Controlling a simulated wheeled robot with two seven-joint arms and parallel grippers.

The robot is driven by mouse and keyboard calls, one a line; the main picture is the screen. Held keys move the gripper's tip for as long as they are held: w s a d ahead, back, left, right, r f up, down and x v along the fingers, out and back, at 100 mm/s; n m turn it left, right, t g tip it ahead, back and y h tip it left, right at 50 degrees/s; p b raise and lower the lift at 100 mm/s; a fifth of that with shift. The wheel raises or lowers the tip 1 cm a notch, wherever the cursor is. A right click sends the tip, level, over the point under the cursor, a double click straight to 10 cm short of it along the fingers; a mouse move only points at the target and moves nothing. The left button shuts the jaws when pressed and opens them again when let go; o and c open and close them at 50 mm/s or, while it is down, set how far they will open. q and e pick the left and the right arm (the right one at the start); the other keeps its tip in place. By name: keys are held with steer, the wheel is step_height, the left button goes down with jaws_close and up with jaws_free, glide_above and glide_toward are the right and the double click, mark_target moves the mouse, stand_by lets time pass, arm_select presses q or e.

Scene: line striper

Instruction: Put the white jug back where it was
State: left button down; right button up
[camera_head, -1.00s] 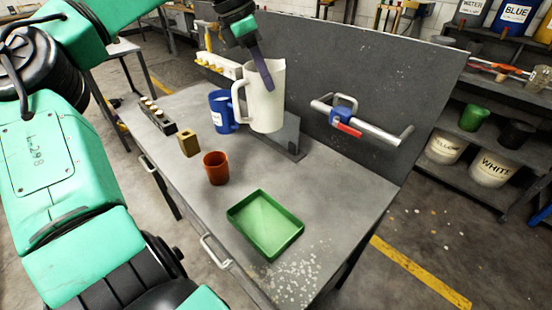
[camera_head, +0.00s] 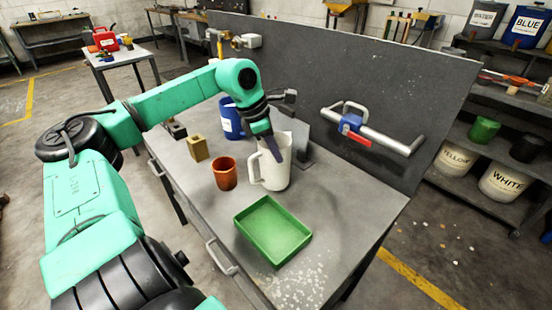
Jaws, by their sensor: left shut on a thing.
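The white jug (camera_head: 277,172) is upright on or just above the grey bench top (camera_head: 345,205), with its handle toward the left. I cannot tell whether its base touches the bench. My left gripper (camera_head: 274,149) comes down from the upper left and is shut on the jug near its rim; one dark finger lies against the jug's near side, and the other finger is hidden. My right gripper is not in view.
An orange-brown cup (camera_head: 224,174) stands close left of the jug, a green tray (camera_head: 272,231) in front. A blue jug (camera_head: 232,124) and a brass block (camera_head: 198,148) stand behind left. A metal bracket (camera_head: 304,157) is behind right. The bench's right part is clear.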

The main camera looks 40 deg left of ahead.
arm_select(q)
step_height(320, 180, down, 2)
steer(key=shift+f, duration=0.1)
steer(key=c, duration=1)
jaws_free()
steer(key=b+v, duration=0.2)
steer(key=v, duration=0.1)
steer(key=shift+a, duration=0.1)
steer(key=v, duration=0.9)
